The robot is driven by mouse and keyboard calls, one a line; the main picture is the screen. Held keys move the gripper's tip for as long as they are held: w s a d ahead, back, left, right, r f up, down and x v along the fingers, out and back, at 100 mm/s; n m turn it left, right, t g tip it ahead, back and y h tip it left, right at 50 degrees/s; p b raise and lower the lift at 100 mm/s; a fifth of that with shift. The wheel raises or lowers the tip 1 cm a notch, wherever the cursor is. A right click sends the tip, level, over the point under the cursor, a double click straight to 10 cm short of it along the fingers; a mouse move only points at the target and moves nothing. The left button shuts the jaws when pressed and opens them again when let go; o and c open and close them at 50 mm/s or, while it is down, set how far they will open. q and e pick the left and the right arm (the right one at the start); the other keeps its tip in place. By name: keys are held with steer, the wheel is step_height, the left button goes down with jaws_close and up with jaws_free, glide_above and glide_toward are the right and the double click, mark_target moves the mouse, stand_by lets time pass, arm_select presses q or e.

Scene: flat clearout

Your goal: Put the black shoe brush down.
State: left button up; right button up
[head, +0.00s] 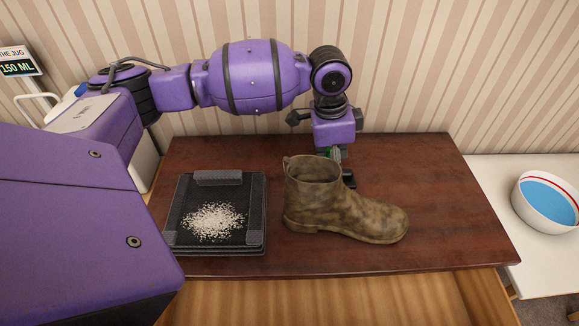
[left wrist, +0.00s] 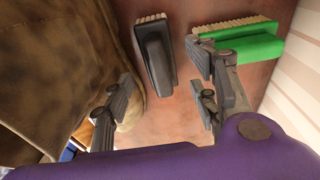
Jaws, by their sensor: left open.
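The black shoe brush (left wrist: 157,60) rests on the dark wooden table top in the left wrist view, its pale bristles towards the top of the picture. My left gripper (left wrist: 162,98) is open, its two fingers apart on either side of the brush's near end, with a gap to each side. In the head view my left gripper (head: 341,166) points down behind the brown boot (head: 335,210), which hides much of it. My right gripper is not in view.
A green brush (left wrist: 258,48) lies close to the right finger in the left wrist view. The boot stands close on the other side. A black tray (head: 259,215) with white grains is left of the boot. A bowl (head: 547,203) stands far right. The table's right part is clear.

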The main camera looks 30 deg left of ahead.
arm_select(q)
steer(key=r, duration=0.6)
steer(key=shift+s+a, duration=0.25)
steer(key=shift+a, duration=0.1)
steer(key=shift+t, duration=0.3)
steer(key=a+r+p, duration=0.1)
steer(key=a, duration=0.1)
steer(key=s+a+r, duration=0.1)
steer(key=r, duration=0.1)
steer(key=shift+a+r+p, duration=0.1)
steer(key=shift+a+p, duration=0.3)
steer(key=shift+c, duration=1)
steer(key=d+f, duration=0.1)
steer(key=f, duration=0.1)
steer(key=d+f+h, duration=0.1)
steer(key=f, duration=0.2)
steer(key=d+f+t+h, duration=0.1)
steer(key=f, duration=0.2)
steer(key=shift+w+f, duration=0.1)
steer(key=shift+f, duration=0.05)
steer(key=shift+x, duration=0.9)
steer(key=x, duration=0.5)
steer(key=shift+w+d, duration=0.2)
steer(key=c, duration=1.1)
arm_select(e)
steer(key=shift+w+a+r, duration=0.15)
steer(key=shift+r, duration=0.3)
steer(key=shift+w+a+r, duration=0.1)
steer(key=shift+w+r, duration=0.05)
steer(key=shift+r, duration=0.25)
